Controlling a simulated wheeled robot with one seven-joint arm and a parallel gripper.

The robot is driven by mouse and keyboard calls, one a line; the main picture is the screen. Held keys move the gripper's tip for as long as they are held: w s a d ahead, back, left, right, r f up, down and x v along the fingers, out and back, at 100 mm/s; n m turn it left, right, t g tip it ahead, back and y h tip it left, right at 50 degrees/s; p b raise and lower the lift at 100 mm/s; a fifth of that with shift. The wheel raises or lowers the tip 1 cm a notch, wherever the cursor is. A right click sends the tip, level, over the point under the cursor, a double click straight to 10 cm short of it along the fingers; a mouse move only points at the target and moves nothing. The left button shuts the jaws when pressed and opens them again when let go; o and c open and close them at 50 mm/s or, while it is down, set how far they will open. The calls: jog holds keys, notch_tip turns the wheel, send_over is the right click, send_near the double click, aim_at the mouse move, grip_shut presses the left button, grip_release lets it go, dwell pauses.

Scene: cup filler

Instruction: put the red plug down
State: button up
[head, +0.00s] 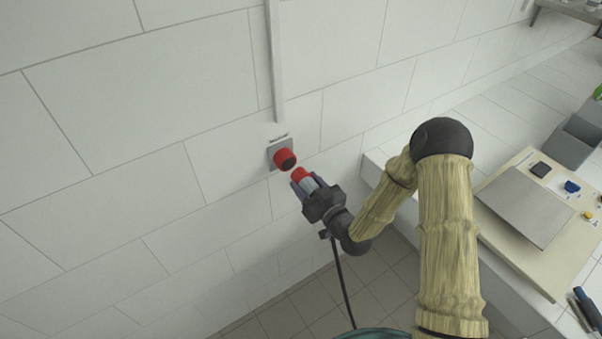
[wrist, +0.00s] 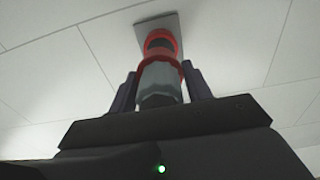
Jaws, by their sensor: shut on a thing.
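The red plug (head: 302,175) has a red front ring and a grey body. My gripper (head: 304,183) is shut on its grey body, and the plug points at the wall. In the wrist view the plug (wrist: 160,82) stands between the two fingers of my gripper (wrist: 160,90). A red round socket (head: 285,158) on a grey wall plate is just in front of the plug. In the head view a small gap shows between plug and socket. In the wrist view they overlap in line, so the gap cannot be judged there. A black cable (head: 343,285) hangs below my gripper.
A white tiled wall (head: 120,130) fills the left. A vertical white conduit (head: 274,60) runs above the socket. At right, a counter holds a beige board (head: 550,278) with a grey plate (head: 530,205) and small coloured parts. Floor tiles show below.

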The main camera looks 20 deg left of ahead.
jog(key=d+f+m+t+h, duration=0.2)
jog(key=d+f+m+h, duration=0.1)
jog(key=d, duration=0.7)
jog(key=d+f+m+t+h, duration=0.2)
jog(key=d+h, duration=0.4)
jog(key=d, duration=0.4)
jog(key=w+d+f+m+t+h, duration=0.1)
jog(key=d+f+m+h, duration=0.3)
jog(key=d, duration=0.6)
jog(key=shift+d+f+m+t+h, duration=0.25)
jog(key=shift+f+m+t+h, duration=0.2)
jog(key=shift+f+t, duration=0.35)
jog(key=shift+w+f, duration=0.15)
